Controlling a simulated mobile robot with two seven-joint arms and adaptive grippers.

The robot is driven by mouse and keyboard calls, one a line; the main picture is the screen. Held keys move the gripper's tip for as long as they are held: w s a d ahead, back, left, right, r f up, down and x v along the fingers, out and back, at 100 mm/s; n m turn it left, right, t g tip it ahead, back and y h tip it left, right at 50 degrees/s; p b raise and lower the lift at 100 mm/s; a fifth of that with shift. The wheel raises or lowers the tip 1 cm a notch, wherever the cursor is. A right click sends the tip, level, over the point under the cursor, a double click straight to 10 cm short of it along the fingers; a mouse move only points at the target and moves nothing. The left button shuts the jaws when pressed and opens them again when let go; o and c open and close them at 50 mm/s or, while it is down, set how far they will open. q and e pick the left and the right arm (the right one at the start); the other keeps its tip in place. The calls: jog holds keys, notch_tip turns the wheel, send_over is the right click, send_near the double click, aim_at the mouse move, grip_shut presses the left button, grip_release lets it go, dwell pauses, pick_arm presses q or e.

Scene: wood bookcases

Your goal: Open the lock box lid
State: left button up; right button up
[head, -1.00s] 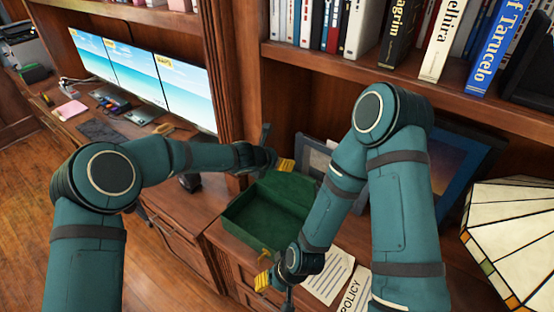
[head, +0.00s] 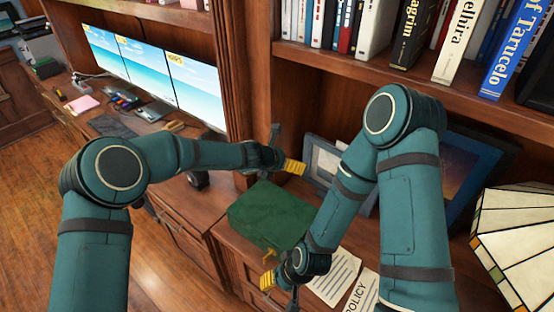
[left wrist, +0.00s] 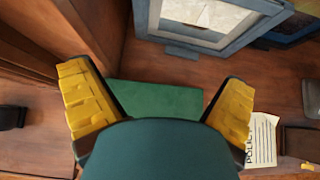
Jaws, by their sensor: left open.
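The green lock box (head: 268,212) sits on the wooden cabinet top in the middle of the head view. Its lid looks shut, a flat green top, with a small gold piece at its front edge. The green top also shows between my fingers in the left wrist view (left wrist: 160,98). My left gripper (head: 283,152) is open and empty, above the box's back side, apart from it. My right gripper (head: 279,289) is beside the box's front right corner, its fingers apart and nothing seen between them.
Papers (head: 345,280), one marked POLICY, lie right of the box. Framed pictures (head: 325,160) lean behind it. A stained-glass lampshade (head: 515,235) stands at the right. A bookshelf (head: 400,75) overhangs the back. Monitors (head: 150,75) stand on the desk at left.

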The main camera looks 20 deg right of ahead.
pick_arm(q)
jog(key=v, duration=1.1)
jog(key=shift+a, duration=0.3)
jog(key=shift+s+r, duration=0.1)
